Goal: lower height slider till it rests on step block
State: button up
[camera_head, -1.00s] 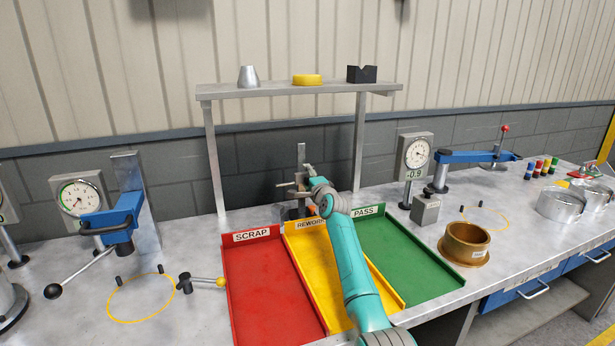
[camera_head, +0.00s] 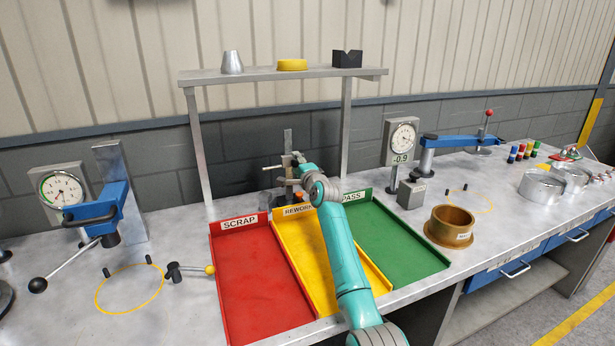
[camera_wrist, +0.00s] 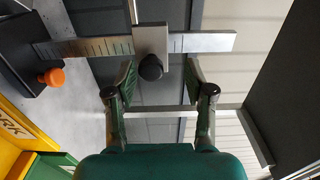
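The height gauge has an upright steel scale column (camera_head: 288,141) behind the REWORK tray. It crosses the wrist view sideways as a graduated bar (camera_wrist: 205,42). The slider (camera_wrist: 150,40) is a grey block on that bar with a black round knob (camera_wrist: 151,68). My gripper (camera_wrist: 160,65) is open, its green-padded fingers on either side of the slider and knob. The left finger is close to the slider; a gap shows at the right finger. A dark block (camera_wrist: 22,50) with an orange knob (camera_wrist: 52,77) lies at the bar's left end. I cannot tell which piece is the step block.
Red SCRAP (camera_head: 262,285), yellow REWORK (camera_head: 310,275) and green PASS (camera_head: 405,240) trays lie in front of the gauge. A grey shelf (camera_head: 280,74) spans above. A dial gauge (camera_head: 402,140), small grey block (camera_head: 411,194) and bronze bushing (camera_head: 452,222) stand right.

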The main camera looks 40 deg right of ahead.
jog(key=v, duration=0.9)
jog(key=shift+s, duration=0.4)
dwell(0.4)
jog(key=shift+w+a, duration=0.1)
jog(key=shift+a, duration=0.1)
